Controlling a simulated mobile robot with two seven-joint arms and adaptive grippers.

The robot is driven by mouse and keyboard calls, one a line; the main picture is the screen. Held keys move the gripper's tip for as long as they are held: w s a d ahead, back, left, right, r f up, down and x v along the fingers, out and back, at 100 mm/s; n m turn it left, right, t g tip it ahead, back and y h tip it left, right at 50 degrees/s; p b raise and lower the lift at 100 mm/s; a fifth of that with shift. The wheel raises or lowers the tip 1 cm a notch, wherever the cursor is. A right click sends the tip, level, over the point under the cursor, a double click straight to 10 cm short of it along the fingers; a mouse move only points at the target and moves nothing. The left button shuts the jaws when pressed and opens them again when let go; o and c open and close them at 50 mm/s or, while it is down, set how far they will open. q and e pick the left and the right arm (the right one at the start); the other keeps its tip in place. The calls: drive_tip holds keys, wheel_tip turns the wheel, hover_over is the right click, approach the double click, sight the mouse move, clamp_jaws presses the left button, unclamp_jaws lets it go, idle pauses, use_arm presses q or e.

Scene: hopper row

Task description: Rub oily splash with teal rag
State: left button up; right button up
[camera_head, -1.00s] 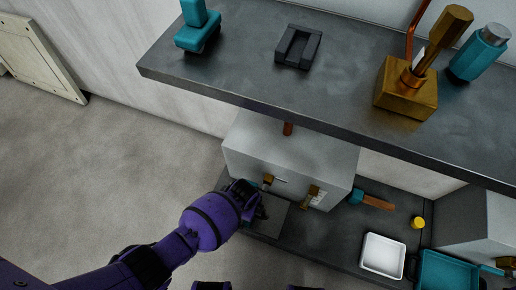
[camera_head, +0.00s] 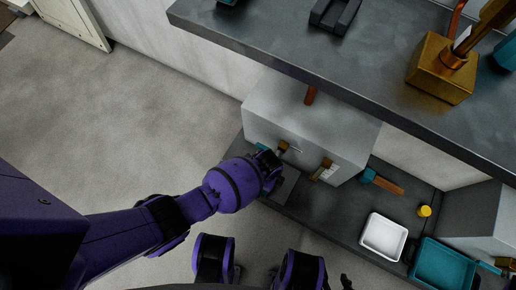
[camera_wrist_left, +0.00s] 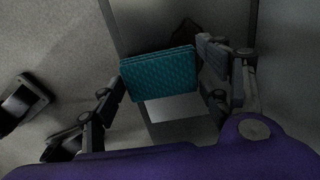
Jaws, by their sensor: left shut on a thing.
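The teal rag (camera_wrist_left: 160,75) is a folded, ribbed pad between the fingers of my left gripper (camera_wrist_left: 163,80) in the left wrist view. That gripper is shut on it. A dark brown patch (camera_wrist_left: 182,38), which looks like the oily splash, lies just beyond the rag on the dark bench surface, partly hidden by the rag and a finger. In the head view my left gripper (camera_head: 270,170) is in front of the grey hopper box, and its wrist hides the rag and the splash. Purple parts of my right arm show at the bottom edge; its fingers are not clear.
The grey hopper box (camera_head: 310,125) stands on the lower bench (camera_head: 325,205) under an overhanging shelf (camera_head: 300,40). To the right are a wooden-handled teal tool (camera_head: 385,182), a yellow cylinder (camera_head: 424,211), a white tray (camera_head: 383,237) and a teal tray (camera_head: 445,265).

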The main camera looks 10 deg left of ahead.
sight(274, 189)
use_arm(q)
drive_tip(key=shift+w+d+f+b, duration=0.1)
drive_tip(key=shift+w+f+b, duration=0.05)
drive_tip(key=shift+f+b, duration=0.3)
idle(0.6)
drive_tip(key=shift+s+d+f, duration=0.1)
drive_tip(key=shift+s+d, duration=0.15)
drive_tip(key=shift+d, duration=0.75)
drive_tip(key=shift+s+d+f, duration=0.1)
drive_tip(key=shift+s+d, duration=0.15)
drive_tip(key=shift+d, duration=0.75)
drive_tip(key=shift+a+r, duration=0.15)
drive_tip(key=shift+w+a, duration=0.1)
drive_tip(key=shift+w+a+r+p, duration=0.1)
drive_tip(key=shift+w+a+p, duration=0.2)
drive_tip(key=shift+a, duration=0.45)
drive_tip(key=shift+w+a+r+p, duration=0.1)
drive_tip(key=shift+w+a+p, duration=0.15)
drive_tip(key=shift+a, duration=0.45)
drive_tip(key=shift+w+a, duration=0.2)
drive_tip(key=shift+a, duration=0.35)
